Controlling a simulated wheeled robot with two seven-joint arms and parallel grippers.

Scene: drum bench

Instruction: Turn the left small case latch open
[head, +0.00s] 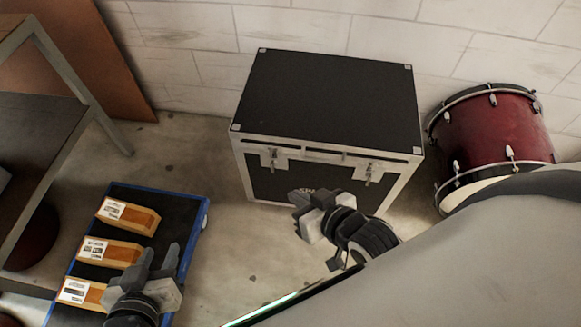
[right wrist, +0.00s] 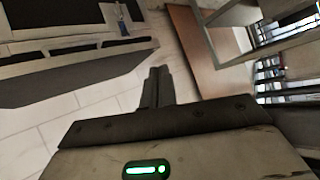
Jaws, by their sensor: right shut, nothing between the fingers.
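A black case (head: 325,95) with silver edges stands on the floor against the wall. Its left latch (head: 273,159) and right latch (head: 371,172) sit on the front face below the lid. I cannot tell how far the left latch is turned. My right gripper (head: 301,199) is shut and empty, in front of the case, below and right of the left latch and apart from it. Its closed fingers show in the right wrist view (right wrist: 157,75), with part of the case (right wrist: 75,77) at upper left. My left gripper (head: 160,256) is open and empty over the blue-edged tray.
The blue-edged tray (head: 203,218) holds orange labelled boxes (head: 110,252). A red drum (head: 492,132) stands right of the case. A metal-framed table (head: 75,75) is at the left. The floor (head: 222,255) between tray and case is clear.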

